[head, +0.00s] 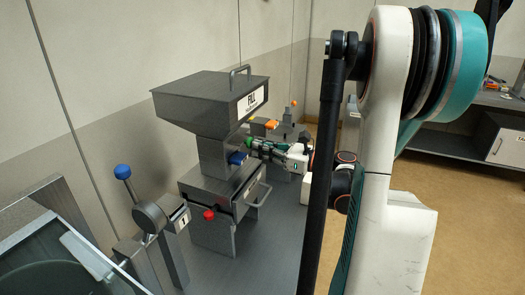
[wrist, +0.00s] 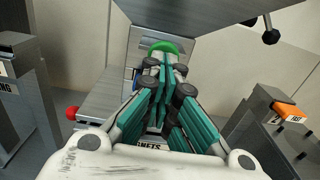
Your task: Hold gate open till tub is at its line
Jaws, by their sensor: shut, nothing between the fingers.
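A grey hopper (head: 215,90) marked FILL stands on the bench, with a narrow neck below it. A blue tab (head: 237,158) sticks out at the base of the neck; I cannot tell whether it is the gate's handle. My gripper (head: 253,144) is shut and empty, right of the neck and close to the blue tab. In the wrist view my gripper (wrist: 165,62) has its fingers together, with a bright green curved piece (wrist: 163,47) at their far end. Whether they touch the tab is unclear. Below is a grey box (head: 225,212) with a handle; no tub or line is clearly readable.
A red knob (head: 208,215) sticks out of the box front. A blue-knobbed lever (head: 123,172) stands at the left front. An orange-topped fixture (wrist: 290,111) stands right in the wrist view. The wall is close behind the hopper; open floor lies right.

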